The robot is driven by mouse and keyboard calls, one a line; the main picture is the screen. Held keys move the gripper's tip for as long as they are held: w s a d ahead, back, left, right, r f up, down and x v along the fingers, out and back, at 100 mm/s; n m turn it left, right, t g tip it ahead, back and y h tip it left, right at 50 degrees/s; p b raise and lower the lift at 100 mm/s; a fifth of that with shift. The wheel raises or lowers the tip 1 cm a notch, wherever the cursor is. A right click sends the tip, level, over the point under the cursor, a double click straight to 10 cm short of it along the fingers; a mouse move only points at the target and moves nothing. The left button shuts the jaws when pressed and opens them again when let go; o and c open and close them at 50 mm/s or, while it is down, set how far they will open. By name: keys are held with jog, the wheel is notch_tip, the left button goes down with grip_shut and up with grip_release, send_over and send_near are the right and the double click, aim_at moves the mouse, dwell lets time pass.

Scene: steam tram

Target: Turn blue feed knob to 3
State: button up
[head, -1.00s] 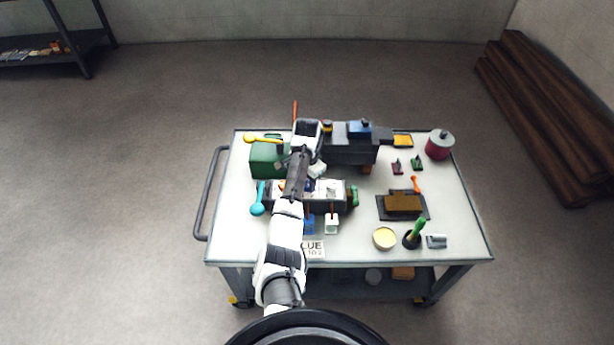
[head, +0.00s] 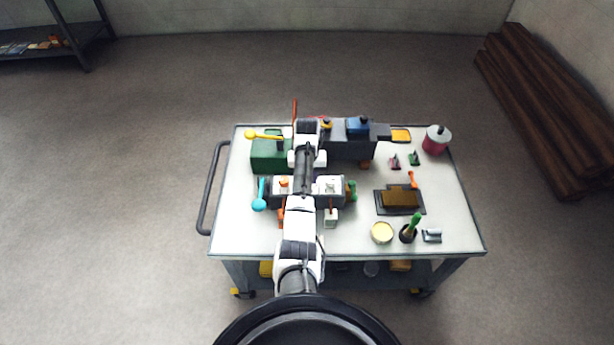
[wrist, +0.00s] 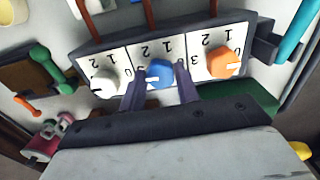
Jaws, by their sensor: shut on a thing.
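The blue feed knob (wrist: 159,75) sits in the middle of a row of three dials in the wrist view. My gripper (wrist: 159,67) has one finger on each side of it and is shut on it. The knob's white mark points to the picture's left, toward a figure partly hidden by the left finger; it looks like the 3 side. The 1 and 2 stand above the knob. In the head view my arm hides the blue knob.
The white knob (wrist: 104,83) and the orange knob (wrist: 222,64) stand close on either side. Rods rise beyond the dial panel (wrist: 124,56). In the head view, a cyan lever (head: 260,195) and a green box (head: 268,155) are near.

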jog(key=shift+n, duration=0.6)
jog(key=o, duration=1)
jog(key=shift+c, duration=0.2)
jog(key=shift+r, duration=0.15)
